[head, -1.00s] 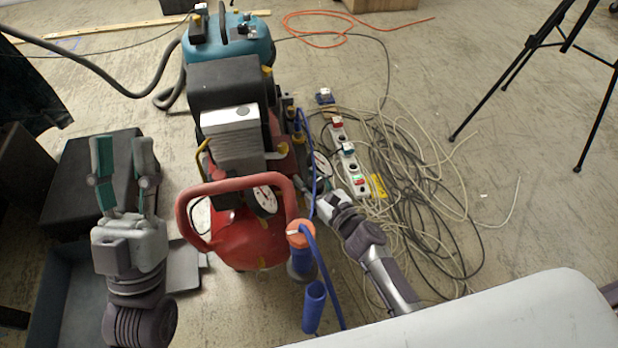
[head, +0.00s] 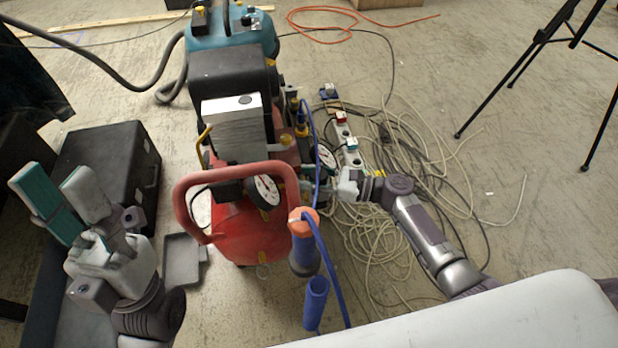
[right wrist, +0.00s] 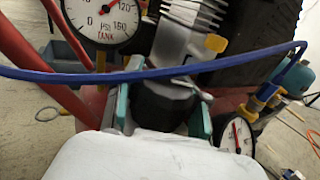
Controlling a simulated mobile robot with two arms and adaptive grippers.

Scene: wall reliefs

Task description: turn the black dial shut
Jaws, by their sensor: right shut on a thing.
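The black dial (right wrist: 163,102) shows in the right wrist view, on the red compressor (head: 245,235). My right gripper (right wrist: 160,118) is shut on it, one teal-padded finger at each side. Behind the dial is the ribbed metal block. In the head view my right gripper (head: 310,185) reaches in from the right at the compressor's side, and I cannot make out the dial there. My left gripper (head: 57,182) is open and empty at the left, clear of the compressor, with a gap between its fingers.
A blue hose (right wrist: 150,74) crosses in front of the dial. Two gauges flank it, the tank gauge (right wrist: 102,20) and a lower one (right wrist: 238,136). Loose cables (head: 375,260) and a power strip (head: 351,158) lie at right. A black case (head: 105,170) stands at left.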

